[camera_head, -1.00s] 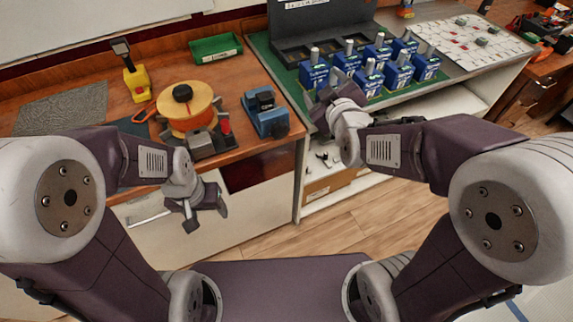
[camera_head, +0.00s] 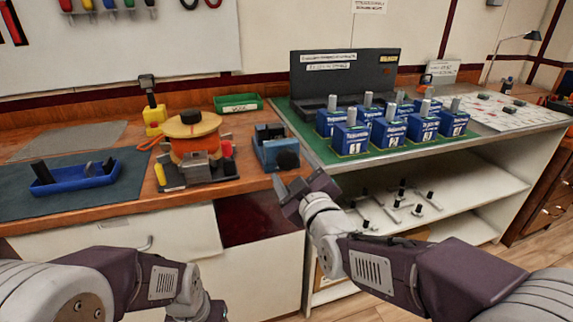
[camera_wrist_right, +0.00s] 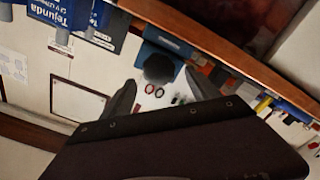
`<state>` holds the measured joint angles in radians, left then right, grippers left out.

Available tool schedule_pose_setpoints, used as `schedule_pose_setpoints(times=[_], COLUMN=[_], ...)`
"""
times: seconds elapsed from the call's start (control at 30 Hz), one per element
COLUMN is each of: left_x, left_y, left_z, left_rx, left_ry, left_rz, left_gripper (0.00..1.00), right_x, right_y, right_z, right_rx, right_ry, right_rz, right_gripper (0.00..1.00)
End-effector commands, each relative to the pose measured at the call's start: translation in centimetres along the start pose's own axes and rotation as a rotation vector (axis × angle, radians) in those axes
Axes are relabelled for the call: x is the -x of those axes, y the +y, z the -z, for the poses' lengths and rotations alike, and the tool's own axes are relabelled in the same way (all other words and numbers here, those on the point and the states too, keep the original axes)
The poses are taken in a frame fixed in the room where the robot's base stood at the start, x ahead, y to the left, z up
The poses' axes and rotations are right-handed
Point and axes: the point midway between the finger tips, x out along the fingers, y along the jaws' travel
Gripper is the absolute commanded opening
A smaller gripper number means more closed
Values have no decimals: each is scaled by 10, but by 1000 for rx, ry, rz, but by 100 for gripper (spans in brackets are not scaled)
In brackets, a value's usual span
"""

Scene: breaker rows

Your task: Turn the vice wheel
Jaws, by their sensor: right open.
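The vice (camera_head: 268,148) is a small blue block at the front edge of the wooden bench. Its dark round wheel (camera_head: 288,160) faces the front right. In the right wrist view the wheel (camera_wrist_right: 159,68) shows just beyond and between my fingertips, with the blue vice body (camera_wrist_right: 165,42) around it. My right gripper (camera_head: 303,188) is open and empty, in front of and a little below the wheel, apart from it. It also shows open in the right wrist view (camera_wrist_right: 160,88). My left gripper (camera_head: 197,308) is low at the bottom edge, cut off by the frame.
A spool of orange cord (camera_head: 193,138) stands left of the vice. Several blue boxes with metal posts (camera_head: 352,137) stand on the green mat (camera_head: 318,150) to the right. A green tray (camera_head: 238,104) lies behind. Open shelves (camera_head: 455,180) are below right.

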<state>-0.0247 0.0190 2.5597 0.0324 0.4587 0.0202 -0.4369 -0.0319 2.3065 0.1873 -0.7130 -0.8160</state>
Motion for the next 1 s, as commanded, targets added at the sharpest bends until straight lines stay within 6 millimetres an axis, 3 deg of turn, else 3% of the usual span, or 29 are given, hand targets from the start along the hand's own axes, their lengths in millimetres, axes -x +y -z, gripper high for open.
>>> schedule_pose_setpoints(times=[0.1,0.23,0.57,0.7,0.8,1.0], left_x=[-5,-6,-6,-6,-6,-8], left_y=[0,0,0,0,0,0], left_z=[-1,-1,-1,-1,-1,-1], left_rx=[0,0,0,0,0,0], left_ry=[0,0,0,0,0,0], left_rz=[0,0,0,0,0,0], left_gripper=[63,63,63,63,63,63], right_x=[-24,-40,-47,-46,-46,-46], right_y=[-1,0,0,0,0,0], right_z=[-2,-1,0,0,0,-1], right_rx=[-1,-1,0,0,0,-15], right_ry=[-1,0,0,0,-1,-1], right_rz=[0,-1,0,0,0,0], right_gripper=[70,70,70,31,7,7])
